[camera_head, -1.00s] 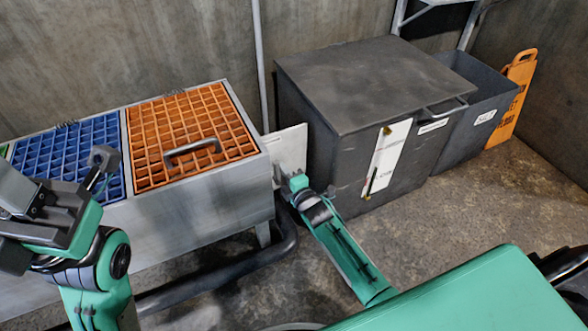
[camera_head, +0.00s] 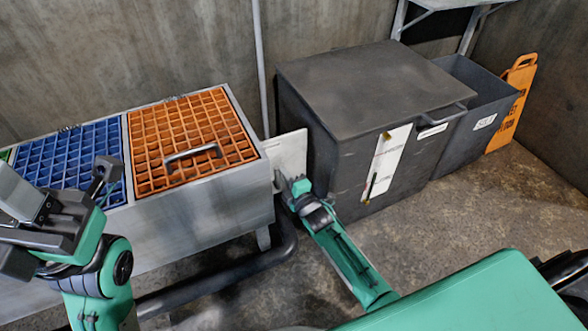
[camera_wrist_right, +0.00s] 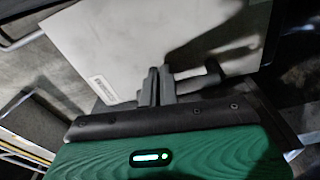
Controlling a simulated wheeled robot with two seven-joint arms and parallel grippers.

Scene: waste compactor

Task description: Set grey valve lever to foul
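My right gripper (camera_head: 280,182) is low beside a pale upright panel (camera_head: 292,150), between the grated trough and the dark bin. In the right wrist view its two fingers (camera_wrist_right: 157,86) are close together, with no clear object between them. A dark grey lever-like piece with a rounded end (camera_wrist_right: 212,74) lies just right of the fingers, in front of the pale panel (camera_wrist_right: 120,40). It looks very near or touching the right finger; I cannot tell which. No lever marking is readable. My left gripper (camera_head: 50,220) is at the left edge, away from the panel; its finger gap is unclear.
A metal trough (camera_head: 205,215) with blue (camera_head: 72,155) and orange (camera_head: 190,125) gratings stands left. A dark lidded bin (camera_head: 375,75), an open grey bin (camera_head: 470,125) and an orange sign (camera_head: 512,105) stand right. A dark pipe (camera_head: 225,268) runs low along the trough.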

